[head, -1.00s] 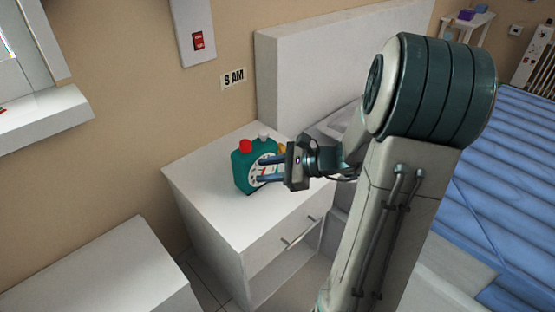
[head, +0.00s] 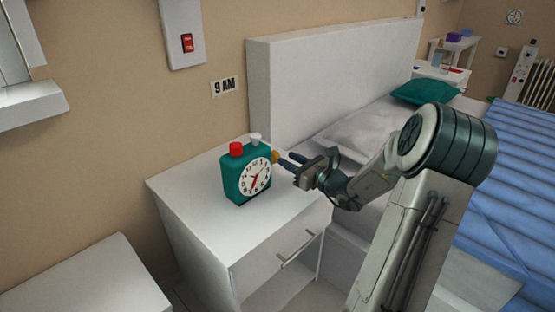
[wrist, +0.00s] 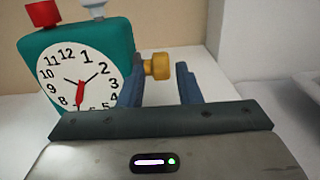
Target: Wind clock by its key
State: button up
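A teal clock (head: 246,183) with a white face, a red knob and a white knob on top stands upright on the white nightstand. It also shows in the wrist view (wrist: 122,45). Its yellow key (wrist: 158,67) sticks out from the clock's right side; in the head view only a bit of it (head: 276,157) shows. My gripper (head: 283,162) is to the right of the clock. In the wrist view its two blue fingers (wrist: 160,84) are spread apart, with the key between them near the tips; I see gaps beside the key and no clear contact.
The white nightstand (head: 207,233) has free room around the clock. The bed's white headboard (head: 320,75) rises behind it, and the bed lies to the right.

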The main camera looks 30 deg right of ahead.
aim_at(275, 152)
jog(key=b+x, duration=0.1)
jog(key=x, duration=0.4)
jog(key=shift+w+a, duration=0.15)
jog(key=shift+w, duration=0.2)
grip_shut()
jog(key=shift+r, duration=0.15)
jog(key=shift+r+g+p, duration=0.2)
jog(key=shift+g+p, duration=0.3)
jog(key=shift+p, duration=0.75)
jog(key=p, duration=0.2)
jog(key=g+h+p, duration=0.1)
jog(key=p, duration=0.1)
jog(key=shift+w+a+r+g, duration=0.15)
jog(key=shift+w+r+g, duration=0.05)
jog(key=shift+r+g, duration=0.1)
jog(key=g+p, duration=0.2)
jog(key=p, duration=0.4)
jog(key=shift+w+f+h, duration=0.1)
jog(key=shift+w+h, duration=0.1)
jog(key=shift+h, duration=0.2)
jog(key=shift+f+g+p, duration=0.1)
jog(key=shift+g+p, duration=0.4)
jog(key=shift+p, duration=0.2)
